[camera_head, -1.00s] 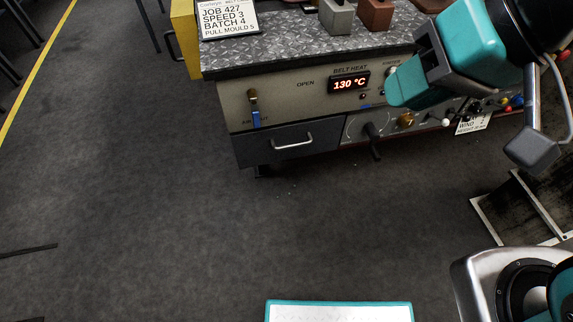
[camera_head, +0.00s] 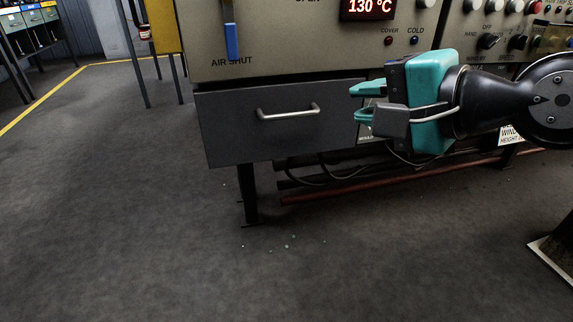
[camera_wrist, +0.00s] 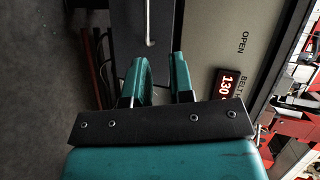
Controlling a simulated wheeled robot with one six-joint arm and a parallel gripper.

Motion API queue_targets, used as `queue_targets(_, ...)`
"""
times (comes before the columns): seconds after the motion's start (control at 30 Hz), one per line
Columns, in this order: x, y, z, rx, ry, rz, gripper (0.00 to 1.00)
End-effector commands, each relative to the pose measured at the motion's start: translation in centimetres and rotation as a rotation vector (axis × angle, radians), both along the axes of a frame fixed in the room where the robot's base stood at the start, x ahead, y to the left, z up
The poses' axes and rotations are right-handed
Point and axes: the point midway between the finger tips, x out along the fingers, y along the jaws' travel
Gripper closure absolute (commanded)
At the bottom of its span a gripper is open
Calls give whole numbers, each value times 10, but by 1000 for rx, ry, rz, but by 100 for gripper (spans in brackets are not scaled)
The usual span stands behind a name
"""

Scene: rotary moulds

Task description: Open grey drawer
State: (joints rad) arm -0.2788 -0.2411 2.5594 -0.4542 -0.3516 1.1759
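The grey drawer (camera_head: 240,130) sits shut under the left part of the control panel, with a silver bar handle (camera_head: 288,113) across its front. My gripper (camera_head: 358,102) is teal and points left, at about handle height and to the right of the handle. Its two fingers are apart with nothing between them. In the wrist view the gripper's fingers (camera_wrist: 162,84) are also apart, and the handle (camera_wrist: 150,24) lies ahead, roughly in line with the gap. The gripper does not appear to touch the handle; the exact depth between them is hard to tell.
The beige panel (camera_head: 280,50) above carries a blue air lever (camera_head: 232,40), a red temperature display (camera_head: 368,8) and several knobs. A dark leg (camera_head: 248,195), cables and a red pipe (camera_head: 390,183) lie below.

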Motion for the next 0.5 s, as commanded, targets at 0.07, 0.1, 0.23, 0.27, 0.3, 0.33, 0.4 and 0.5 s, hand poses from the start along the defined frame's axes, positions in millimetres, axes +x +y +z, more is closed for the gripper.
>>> queue_targets(0.07,4,0,-37,62,-2,-30,78)
queue_targets(0.1,6,-1,-43,91,-4,-44,78)
queue_targets(0.23,10,-1,-56,162,-5,-73,78)
queue_targets(0.27,10,-1,-57,173,-6,-77,78)
queue_targets(0.3,11,-1,-58,184,-6,-82,78)
queue_targets(0.33,11,-1,-59,190,-6,-84,78)
queue_targets(0.4,13,0,-58,199,-4,-87,78)
queue_targets(0.5,19,4,-56,202,-2,-86,78)
